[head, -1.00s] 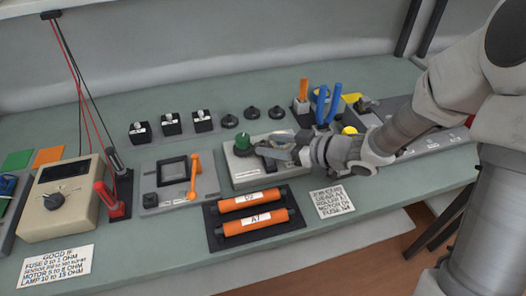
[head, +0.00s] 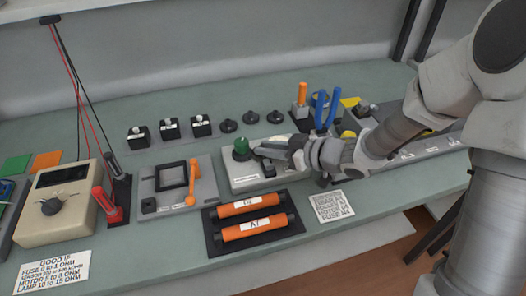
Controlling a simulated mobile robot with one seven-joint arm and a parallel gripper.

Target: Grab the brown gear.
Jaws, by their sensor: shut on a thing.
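My gripper (head: 258,153) is low over the pale grey box with the green knob (head: 241,149), on the right of the knob. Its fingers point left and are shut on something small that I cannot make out. No brown gear shows clearly; the fingers and wrist hide part of the box top. A small dark part (head: 268,170) shows on the box just below the fingers.
Two orange rollers (head: 250,204) lie in a black tray in front of the box. A grey fixture with an orange lever (head: 191,184) stands left. Black discs (head: 251,118) lie behind. Blue-handled tools (head: 327,108) stand right.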

